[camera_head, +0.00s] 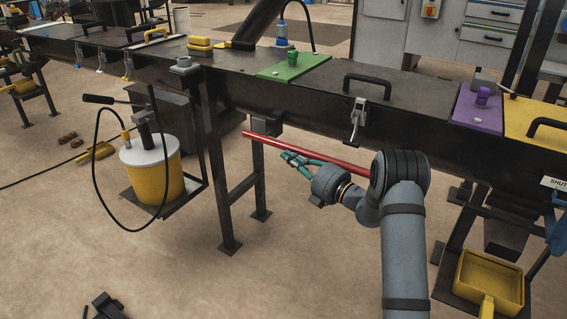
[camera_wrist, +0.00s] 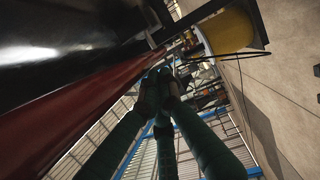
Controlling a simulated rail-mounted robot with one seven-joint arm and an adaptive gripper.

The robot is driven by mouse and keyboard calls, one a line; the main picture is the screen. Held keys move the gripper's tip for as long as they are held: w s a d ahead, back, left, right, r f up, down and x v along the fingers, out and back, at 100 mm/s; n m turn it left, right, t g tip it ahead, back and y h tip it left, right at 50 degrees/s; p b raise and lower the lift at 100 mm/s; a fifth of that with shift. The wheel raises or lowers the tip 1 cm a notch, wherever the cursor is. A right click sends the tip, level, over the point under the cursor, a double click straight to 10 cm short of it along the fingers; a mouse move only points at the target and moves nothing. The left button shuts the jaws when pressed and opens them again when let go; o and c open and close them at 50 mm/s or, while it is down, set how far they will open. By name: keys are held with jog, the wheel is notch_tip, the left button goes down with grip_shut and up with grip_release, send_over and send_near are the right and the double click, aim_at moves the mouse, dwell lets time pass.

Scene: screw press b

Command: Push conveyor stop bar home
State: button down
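A long red bar (camera_head: 310,151), which I take to be the conveyor stop bar, runs along the near side of the dark conveyor (camera_head: 340,95), below its top. Its left end sticks out by a table leg, and its right end is hidden behind my arm. My gripper (camera_head: 288,156) with teal fingers is just below and in front of the bar. In the wrist view my fingertips (camera_wrist: 162,80) come together with nothing seen between them. The bar (camera_wrist: 70,105) passes beside them on the left there. I cannot tell whether they touch it.
A yellow drum with a hand pump (camera_head: 152,172) stands on a low shelf at left. A latch (camera_head: 358,120) hangs on the conveyor's side above the bar. A yellow tray (camera_head: 490,283) is at lower right. The floor in front is mostly free.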

jog(key=s+d+f, duration=0.1)
jog(key=s+d, duration=0.4)
jog(key=s, duration=0.5)
jog(key=shift+s+d+p, duration=0.15)
jog(key=shift+s+p, duration=0.05)
jog(key=shift+p, duration=0.1)
jog(key=shift+f, duration=0.15)
